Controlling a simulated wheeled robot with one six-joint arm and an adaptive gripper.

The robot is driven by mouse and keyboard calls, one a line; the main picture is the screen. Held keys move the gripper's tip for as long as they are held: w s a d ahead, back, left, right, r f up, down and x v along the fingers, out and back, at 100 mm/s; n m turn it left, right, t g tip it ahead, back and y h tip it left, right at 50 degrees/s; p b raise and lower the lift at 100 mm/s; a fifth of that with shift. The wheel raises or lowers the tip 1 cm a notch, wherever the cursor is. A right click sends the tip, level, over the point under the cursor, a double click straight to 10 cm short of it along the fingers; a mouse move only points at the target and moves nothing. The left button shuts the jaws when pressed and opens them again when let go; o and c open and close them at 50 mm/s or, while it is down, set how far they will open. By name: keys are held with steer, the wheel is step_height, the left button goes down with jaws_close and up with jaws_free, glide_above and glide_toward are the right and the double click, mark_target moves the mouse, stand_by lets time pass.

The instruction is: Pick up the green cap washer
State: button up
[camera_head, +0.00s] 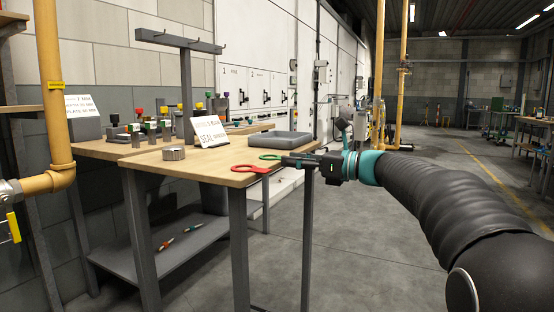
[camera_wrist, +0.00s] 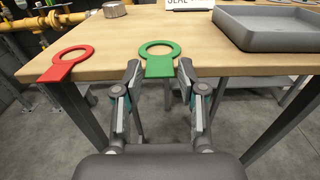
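The green cap washer (camera_wrist: 160,63) is a flat green ring with a tab, lying on the wooden table top. Its tab sticks out over the table's front edge toward my gripper. My gripper (camera_wrist: 159,66) is open, with one finger on each side of the tab, and nothing is held. In the wrist view the fingertips are close to the tab, but whether they are level with it I cannot tell. In the head view the green washer (camera_head: 269,156) shows partly, just beyond my gripper (camera_head: 285,161).
A similar red ring (camera_wrist: 71,63) lies to the left, its tab also over the edge. A grey tray (camera_wrist: 270,40) stands to the right on the wooden table (camera_wrist: 205,60). A metal cylinder (camera_head: 174,153) and a sign (camera_head: 208,129) stand farther back. Table legs are below.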

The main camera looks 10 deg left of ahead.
steer(key=c, duration=0.4)
